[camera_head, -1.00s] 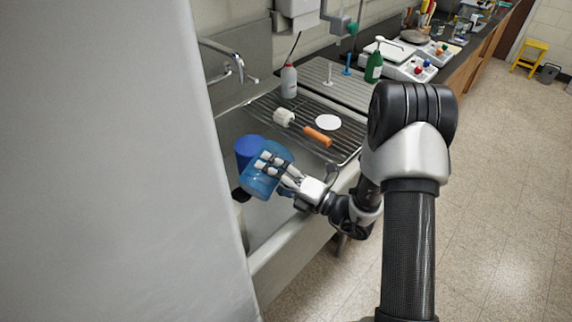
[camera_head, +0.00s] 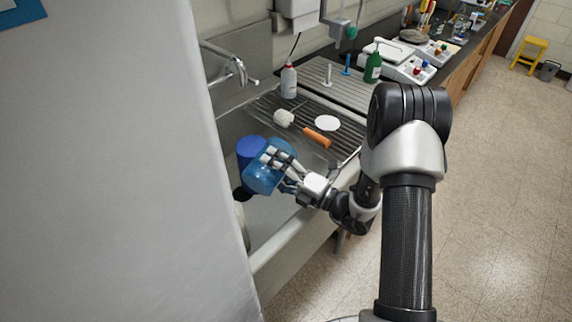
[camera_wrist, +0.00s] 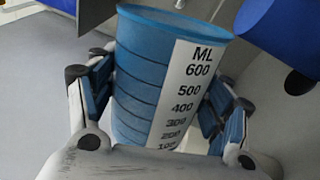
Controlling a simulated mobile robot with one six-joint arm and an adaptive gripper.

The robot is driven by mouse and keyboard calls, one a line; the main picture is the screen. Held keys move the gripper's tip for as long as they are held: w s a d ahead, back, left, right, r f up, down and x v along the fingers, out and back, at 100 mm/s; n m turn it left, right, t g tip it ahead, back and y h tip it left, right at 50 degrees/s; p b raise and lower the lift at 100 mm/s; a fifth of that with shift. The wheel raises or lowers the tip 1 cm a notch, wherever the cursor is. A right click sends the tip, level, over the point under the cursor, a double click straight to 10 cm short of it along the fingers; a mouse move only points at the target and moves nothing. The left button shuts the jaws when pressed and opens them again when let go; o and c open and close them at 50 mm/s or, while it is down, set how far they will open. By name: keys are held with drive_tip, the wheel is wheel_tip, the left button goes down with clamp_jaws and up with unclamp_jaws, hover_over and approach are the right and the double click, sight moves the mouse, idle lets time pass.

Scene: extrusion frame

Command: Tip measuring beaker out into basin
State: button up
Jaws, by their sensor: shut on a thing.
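The measuring beaker (camera_head: 262,181) is translucent blue and sits tilted between the fingers of my gripper (camera_head: 284,169), over the basin (camera_head: 275,222). In the wrist view the beaker (camera_wrist: 140,75) shows dark rings and a white millilitre scale, its rim away from my palm. The fingers of my gripper (camera_wrist: 158,95) press on both sides of it. I cannot tell whether anything is inside the beaker or flowing out. The basin is a grey metal sink; its left part is hidden behind a pale panel.
A dark blue cylindrical object (camera_head: 250,149) is just behind the beaker and shows at upper right in the wrist view (camera_wrist: 285,38). A faucet (camera_head: 236,70) stands behind the basin. A rack (camera_head: 265,103) holds a brush with an orange handle (camera_head: 316,138) and a white disc (camera_head: 327,123).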

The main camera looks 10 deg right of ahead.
drive_tip(key=shift+w+d+f+m+p, duration=0.2)
drive_tip(key=shift+d+f+m+p, duration=0.05)
drive_tip(key=shift+m+p, duration=0.6)
drive_tip(key=shift+w+r+m+h+p, duration=0.1)
drive_tip(key=shift+m+h+p, duration=0.2)
drive_tip(key=shift+m, duration=0.05)
